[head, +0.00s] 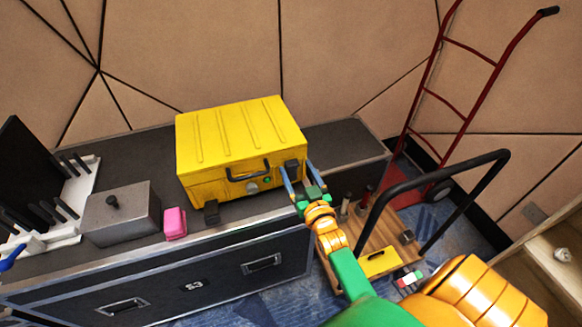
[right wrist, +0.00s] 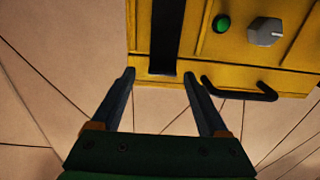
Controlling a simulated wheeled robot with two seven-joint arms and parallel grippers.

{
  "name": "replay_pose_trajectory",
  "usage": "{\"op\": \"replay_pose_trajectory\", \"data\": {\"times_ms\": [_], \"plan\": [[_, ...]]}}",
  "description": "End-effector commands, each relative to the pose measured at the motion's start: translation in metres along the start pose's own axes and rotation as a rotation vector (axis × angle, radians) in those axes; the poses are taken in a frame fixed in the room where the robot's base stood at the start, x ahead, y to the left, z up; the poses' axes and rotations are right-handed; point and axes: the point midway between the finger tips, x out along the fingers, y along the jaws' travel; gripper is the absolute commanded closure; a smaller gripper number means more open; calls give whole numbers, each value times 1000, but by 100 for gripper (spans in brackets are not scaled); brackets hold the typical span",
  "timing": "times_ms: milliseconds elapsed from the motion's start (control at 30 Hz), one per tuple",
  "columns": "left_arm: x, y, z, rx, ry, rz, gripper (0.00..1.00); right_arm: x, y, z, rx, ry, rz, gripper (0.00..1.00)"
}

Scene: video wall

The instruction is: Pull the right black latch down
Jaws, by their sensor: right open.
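A yellow case (head: 240,150) stands closed on the dark flight case, with a black handle (head: 248,172) on its front. The right black latch (head: 293,169) is up against the upper right of the front. The left black latch (head: 211,212) sticks out low at the front left. My right gripper (head: 301,178) is open and empty in front of the right latch. In the right wrist view the latch (right wrist: 164,35) lies between the lines of the open fingers (right wrist: 159,75), just beyond their tips; I cannot tell whether they touch. My left gripper is not in view.
A grey metal box (head: 120,215) and a pink block (head: 175,222) stand left on the flight case (head: 220,262). A wooden-decked cart (head: 345,250) with a black push bar and a red hand truck (head: 470,95) stand at right. A green button and grey knob (right wrist: 265,32) are beside the latch.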

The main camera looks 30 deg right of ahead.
Motion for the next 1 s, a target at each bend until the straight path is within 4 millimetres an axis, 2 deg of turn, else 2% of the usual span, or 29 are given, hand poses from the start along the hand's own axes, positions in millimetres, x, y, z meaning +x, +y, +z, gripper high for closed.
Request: {"op": "replay_pose_trajectory", "data": {"times_ms": [100, 333, 600, 633, 1000], "plan": [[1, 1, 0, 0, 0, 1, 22, 11, 0, 1, 0, -1, -1, 22], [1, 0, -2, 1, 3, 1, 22, 12, 0, 1, 0, -2, -1, 22], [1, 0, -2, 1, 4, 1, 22, 12, 0, 1, 0, -3, -1, 95], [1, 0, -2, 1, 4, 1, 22, 12, 0, 1, -1, -3, -1, 100], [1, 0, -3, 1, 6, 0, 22, 12, 0, 1, -1, -3, -1, 100]]}}
